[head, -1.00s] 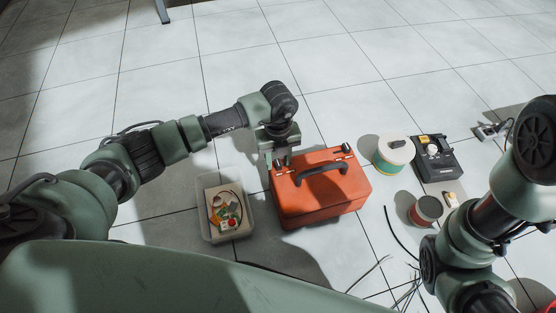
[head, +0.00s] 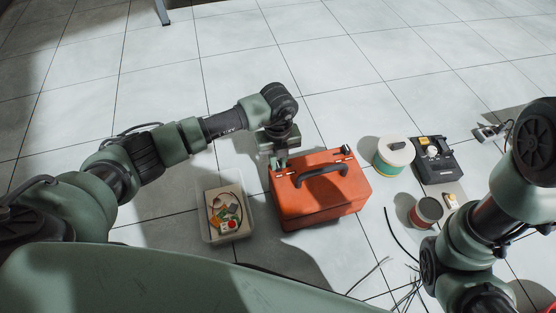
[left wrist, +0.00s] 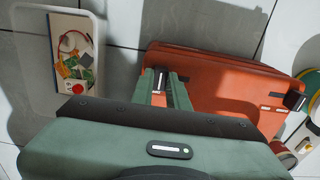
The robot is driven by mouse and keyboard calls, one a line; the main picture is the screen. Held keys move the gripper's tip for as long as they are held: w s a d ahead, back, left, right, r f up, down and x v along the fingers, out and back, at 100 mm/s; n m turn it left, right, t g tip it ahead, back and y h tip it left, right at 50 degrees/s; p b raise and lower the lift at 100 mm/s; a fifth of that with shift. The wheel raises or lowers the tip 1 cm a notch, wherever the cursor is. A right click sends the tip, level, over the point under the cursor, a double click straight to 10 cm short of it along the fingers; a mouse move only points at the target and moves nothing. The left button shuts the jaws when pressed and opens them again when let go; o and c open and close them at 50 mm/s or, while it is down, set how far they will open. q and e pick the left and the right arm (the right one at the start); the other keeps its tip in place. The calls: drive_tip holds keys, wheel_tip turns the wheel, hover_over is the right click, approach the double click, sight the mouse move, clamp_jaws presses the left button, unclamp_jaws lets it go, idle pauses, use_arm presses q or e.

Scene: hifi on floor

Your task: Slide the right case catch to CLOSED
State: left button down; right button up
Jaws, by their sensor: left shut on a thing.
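The orange case (head: 320,203) stands shut on the floor, with a black handle (head: 322,173) on its lid. One dark catch (head: 345,149) sits near the lid's far right corner and also shows in the left wrist view (left wrist: 295,100), with small pale marks beside it. My left gripper (head: 279,162) points down at the lid's left end. In the left wrist view its fingers (left wrist: 165,88) are shut on the other dark catch (left wrist: 160,80), the picture's left one; they partly hide it. I cannot read either catch's position. My right gripper is out of view.
A clear bin (head: 206,225) with small coloured parts stands close left of the case. To the right are a white-topped spool (head: 395,151), a black device (head: 436,160), a reddish spool (head: 426,211) and loose wires (head: 405,287).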

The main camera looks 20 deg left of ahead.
sight(289, 165)
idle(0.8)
use_arm(q)
drive_tip(key=shift+w+d, duration=0.4)
drive_tip(key=shift+d, duration=0.25)
drive_tip(key=shift+w+d, duration=0.35)
drive_tip(key=shift+d, duration=0.25)
drive_tip(key=shift+w+d, duration=0.2)
drive_tip(key=c, duration=1.4)
unclamp_jaws()
drive_tip(key=shift+o, duration=0.2)
